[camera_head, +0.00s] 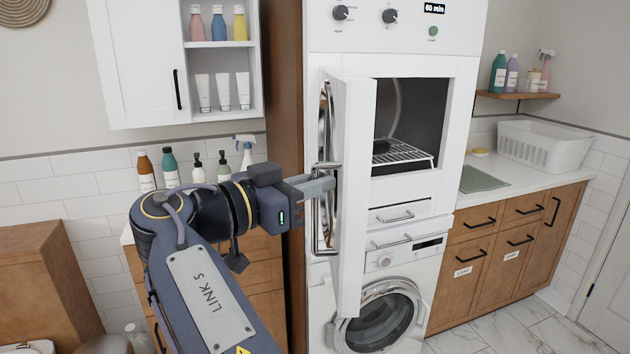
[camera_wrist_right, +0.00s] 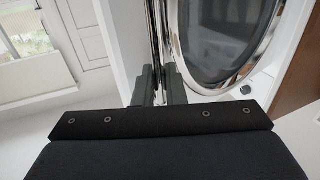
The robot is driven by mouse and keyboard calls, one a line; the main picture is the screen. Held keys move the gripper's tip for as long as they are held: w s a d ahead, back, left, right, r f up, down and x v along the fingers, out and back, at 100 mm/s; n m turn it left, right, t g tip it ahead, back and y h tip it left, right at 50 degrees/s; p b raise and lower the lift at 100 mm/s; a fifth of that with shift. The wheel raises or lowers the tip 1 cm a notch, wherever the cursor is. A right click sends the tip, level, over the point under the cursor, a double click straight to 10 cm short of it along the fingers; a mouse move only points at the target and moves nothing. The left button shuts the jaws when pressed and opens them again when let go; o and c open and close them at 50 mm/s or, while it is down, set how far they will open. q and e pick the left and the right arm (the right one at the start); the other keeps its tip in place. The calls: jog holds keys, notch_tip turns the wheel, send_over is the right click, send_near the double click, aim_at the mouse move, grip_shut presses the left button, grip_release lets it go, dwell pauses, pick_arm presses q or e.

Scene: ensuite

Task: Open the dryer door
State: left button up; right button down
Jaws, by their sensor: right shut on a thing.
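The dryer (camera_head: 390,40) is the upper white machine in the head view, with knobs and a display on top. Its white door (camera_head: 352,200) stands swung well open toward me, hinged at the left, and the dark interior (camera_head: 412,115) with a wire rack shows. My right gripper (camera_head: 325,184) is shut on the metal door handle (camera_head: 318,225) on the door's outer face. In the right wrist view the fingers (camera_wrist_right: 160,88) close around the handle bar, beside the round chrome-rimmed window (camera_wrist_right: 225,40). My left gripper is not in view.
A washing machine (camera_head: 375,315) with a round door stands below the dryer. A wooden counter (camera_head: 500,250) with a white basket (camera_head: 545,145) is at the right. A white wall cabinet (camera_head: 135,60) with bottles hangs at the left. Tiled floor is free at the lower right.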

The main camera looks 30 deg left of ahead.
jog(key=c, duration=1.6)
grip_release()
jog(key=shift+w, duration=0.25)
jog(key=shift+o, duration=0.2)
jog(key=shift+s+a, duration=0.1)
jog(key=shift+s, duration=0.1)
jog(key=p+v, duration=0.1)
jog(key=v, duration=0.6)
jog(key=shift+s, duration=0.3)
jog(key=shift+a, duration=0.1)
